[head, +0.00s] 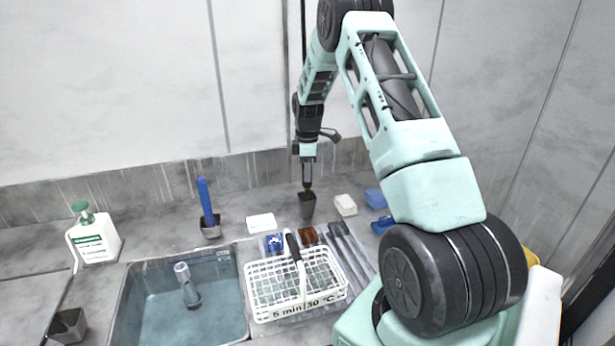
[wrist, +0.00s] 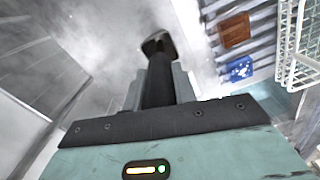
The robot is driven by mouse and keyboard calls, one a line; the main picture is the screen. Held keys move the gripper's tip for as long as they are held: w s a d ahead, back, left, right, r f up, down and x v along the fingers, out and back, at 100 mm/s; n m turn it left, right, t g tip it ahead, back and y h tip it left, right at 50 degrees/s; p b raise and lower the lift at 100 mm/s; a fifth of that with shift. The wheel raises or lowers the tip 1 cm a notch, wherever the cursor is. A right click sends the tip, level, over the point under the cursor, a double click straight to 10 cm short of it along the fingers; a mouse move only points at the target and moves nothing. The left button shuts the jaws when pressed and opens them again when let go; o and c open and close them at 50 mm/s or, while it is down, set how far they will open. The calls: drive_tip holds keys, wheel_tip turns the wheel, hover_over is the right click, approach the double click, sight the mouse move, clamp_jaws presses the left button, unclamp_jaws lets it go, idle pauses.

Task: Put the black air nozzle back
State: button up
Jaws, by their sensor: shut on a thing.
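My gripper (head: 308,182) points down at the back of the counter and is shut on the black air nozzle. In the wrist view the nozzle (wrist: 157,88) is a dark shaft between the two grey fingers. A dark square holder cup (head: 307,208) stands on the counter right below my gripper. Most of the nozzle is hidden in the head view.
A blue handle (head: 206,200) stands in another dark holder (head: 211,230) to the left. A white basket (head: 262,312) stands in front, beside the sink (head: 145,325). White and blue boxes lie to the right. A soap bottle (head: 93,236) and an empty cup (head: 68,325) are far left.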

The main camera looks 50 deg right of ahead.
drive_tip(key=shift+f, duration=1.2)
drive_tip(key=shift+f, duration=0.2)
drive_tip(key=o, duration=1)
drive_tip(key=shift+r, duration=0.1)
wheel_tip(320, 180, up, 12)
drive_tip(key=b, duration=0.3)
drive_tip(key=shift+r, duration=0.1)
